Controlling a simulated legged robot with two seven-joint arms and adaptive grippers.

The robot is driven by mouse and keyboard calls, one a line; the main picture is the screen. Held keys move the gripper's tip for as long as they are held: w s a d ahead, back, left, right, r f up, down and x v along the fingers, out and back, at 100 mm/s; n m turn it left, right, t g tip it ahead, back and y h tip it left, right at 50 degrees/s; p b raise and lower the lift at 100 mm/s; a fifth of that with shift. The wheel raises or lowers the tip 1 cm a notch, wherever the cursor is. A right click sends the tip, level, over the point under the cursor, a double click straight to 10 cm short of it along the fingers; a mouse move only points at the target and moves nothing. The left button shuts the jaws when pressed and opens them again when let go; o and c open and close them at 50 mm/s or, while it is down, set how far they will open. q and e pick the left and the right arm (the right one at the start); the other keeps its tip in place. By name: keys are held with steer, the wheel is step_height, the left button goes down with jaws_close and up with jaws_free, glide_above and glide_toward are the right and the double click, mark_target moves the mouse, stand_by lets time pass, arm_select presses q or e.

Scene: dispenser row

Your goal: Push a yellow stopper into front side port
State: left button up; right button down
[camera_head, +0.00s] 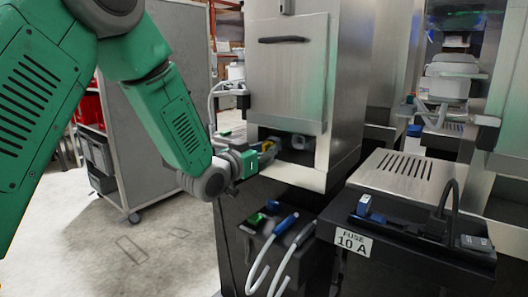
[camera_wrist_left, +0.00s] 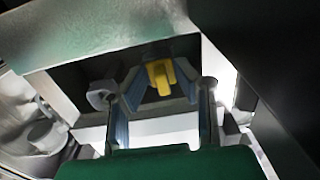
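A yellow stopper (camera_wrist_left: 161,74) sits in the dark recess of the steel dispenser (camera_head: 290,75). In the wrist view it lies beyond and between the fingers of my left gripper (camera_wrist_left: 163,112), with a gap visible on both sides. In the head view the yellow (camera_head: 267,145) shows at the tips of my left gripper (camera_head: 268,154), which reaches into the recess opening. The left gripper is open, and its blue-lined fingers stand apart. I cannot tell whether the stopper is in the port; the port behind it is hidden. My right gripper is not in view.
A grey round fitting (camera_wrist_left: 101,95) is beside the left finger. Below the recess, a dark holder (camera_head: 262,228) carries blue and green connectors with white hoses. A fuse box (camera_head: 415,245) stands at the right. A grey wheeled cabinet (camera_head: 155,110) is behind my left arm.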

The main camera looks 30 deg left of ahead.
arm_select(q)
steer(key=shift+o, duration=1.1)
steer(key=shift+s, duration=0.2)
steer(key=s, duration=1.1)
steer(key=shift+s+a, duration=0.3)
steer(key=shift+a, duration=0.1)
steer(key=shift+s+f, duration=0.1)
steer(key=shift+f, duration=0.05)
